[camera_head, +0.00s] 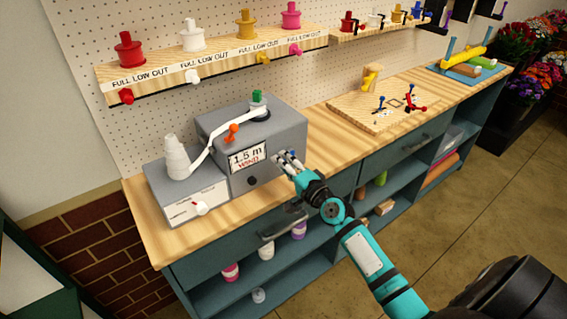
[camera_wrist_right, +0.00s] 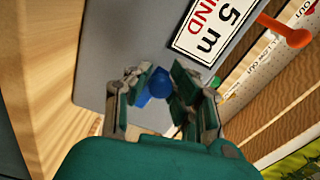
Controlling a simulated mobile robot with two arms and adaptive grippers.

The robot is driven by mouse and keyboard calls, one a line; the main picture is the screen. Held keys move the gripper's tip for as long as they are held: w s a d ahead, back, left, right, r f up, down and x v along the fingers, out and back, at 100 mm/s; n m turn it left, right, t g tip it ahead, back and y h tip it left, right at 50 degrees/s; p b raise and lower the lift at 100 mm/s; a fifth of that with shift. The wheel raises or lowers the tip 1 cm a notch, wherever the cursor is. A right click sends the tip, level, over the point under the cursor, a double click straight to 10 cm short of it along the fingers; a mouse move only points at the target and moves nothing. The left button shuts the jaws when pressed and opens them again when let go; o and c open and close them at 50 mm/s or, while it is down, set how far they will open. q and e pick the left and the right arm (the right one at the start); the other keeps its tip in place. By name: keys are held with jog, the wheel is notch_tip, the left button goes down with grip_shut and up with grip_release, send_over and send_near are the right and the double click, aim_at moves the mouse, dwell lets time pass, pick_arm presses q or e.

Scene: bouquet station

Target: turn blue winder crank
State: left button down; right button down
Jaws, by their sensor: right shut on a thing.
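The grey winder box (camera_head: 280,132) stands on the wooden bench and bears a label reading "1.5 m WIND" (camera_head: 248,158). My right gripper (camera_head: 288,160) is at the winder's front right corner. In the right wrist view the blue crank knob (camera_wrist_right: 159,84) sits between the fingers of my right gripper (camera_wrist_right: 160,92), which is shut on it. In the head view the crank is mostly hidden by the fingers, with a bit of blue at their tips. An orange-red lever (camera_head: 232,130) stands out beside the label. My left gripper is not in view.
A white cone spool (camera_head: 176,158) stands on the lower grey unit, and a white ribbon (camera_head: 212,140) runs from it to the winder. A drawer handle (camera_head: 283,222) is below my right gripper. A wooden board (camera_head: 385,112) with small parts lies farther right; bench between is clear.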

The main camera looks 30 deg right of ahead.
jog(key=shift+d+r+m+p, duration=0.25)
jog(key=shift+r+m+p, duration=0.1)
jog(key=shift+r+m, duration=0.55)
jog(key=shift+f, duration=0.1)
jog(key=c, duration=1.1)
grip_release()
jog(key=shift+d+f, duration=0.1)
jog(key=shift+f, duration=0.05)
jog(key=shift+c, duration=0.2)
jog(key=shift+s+f, duration=0.1)
jog(key=shift+s, duration=0.3)
jog(key=s, duration=1.1)
jog(key=shift+d, duration=0.45)
jog(key=shift+s, duration=0.1)
